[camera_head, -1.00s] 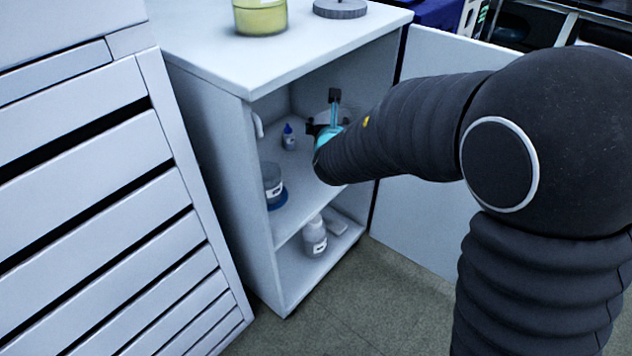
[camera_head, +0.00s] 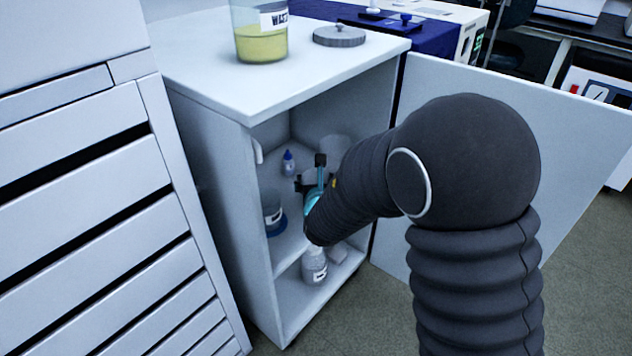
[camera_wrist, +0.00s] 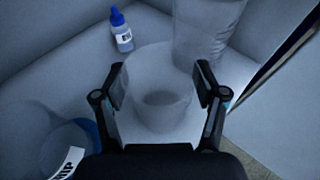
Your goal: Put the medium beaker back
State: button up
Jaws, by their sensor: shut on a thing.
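The medium beaker (camera_wrist: 158,108), a clear round vessel, sits between my fingers in the wrist view. My gripper (camera_wrist: 160,76) is shut on it, one finger at each side. In the head view my gripper (camera_head: 313,184) is inside the open cabinet, over its upper shelf (camera_head: 291,247), and the arm hides most of the held beaker. Whether the beaker's base touches the shelf I cannot tell. A larger clear beaker (camera_wrist: 207,32) stands just behind and to the right in the wrist view; it also shows behind my gripper in the head view (camera_head: 335,146).
A blue-capped bottle (camera_wrist: 122,34) stands behind and left. A labelled jar with a blue base (camera_head: 274,218) is near the cabinet's left wall. Bottles (camera_head: 314,266) stand on the lower shelf. The open door (camera_head: 520,150) is at the right; a waste jar (camera_head: 259,35) is on top.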

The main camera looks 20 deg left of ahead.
jog(key=shift+f, duration=0.15)
jog(key=o, duration=1.4)
jog(key=shift+c, duration=0.2)
jog(key=shift+r, duration=0.25)
jog(key=v, duration=1.2)
jog(key=shift+f, duration=0.1)
